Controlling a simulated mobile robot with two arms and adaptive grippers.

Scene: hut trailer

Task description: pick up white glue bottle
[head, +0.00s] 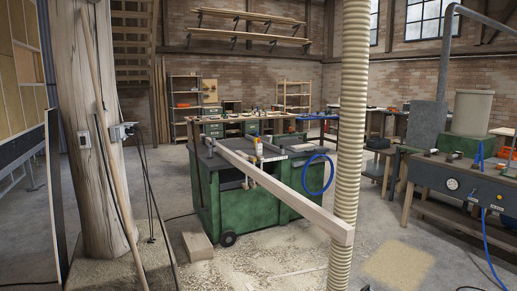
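A small white bottle with an orange-yellow top (258,147) stands upright on top of the green wheeled machine cabinet (234,208) in the middle of the room. It looks like the glue bottle, but it is too small to read any label. A long pale wooden beam (290,190) runs close beside it and juts out toward me past the cabinet's edge. Neither of my grippers is in view.
A thick ribbed hose (352,120) hangs in front, right of the cabinet. A wooden post (86,130) with leaning poles stands at left. A grey machine (465,183) stands at right. Sawdust and a wood block (197,246) lie on the floor. Blue hose (318,174) hangs on the cabinet.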

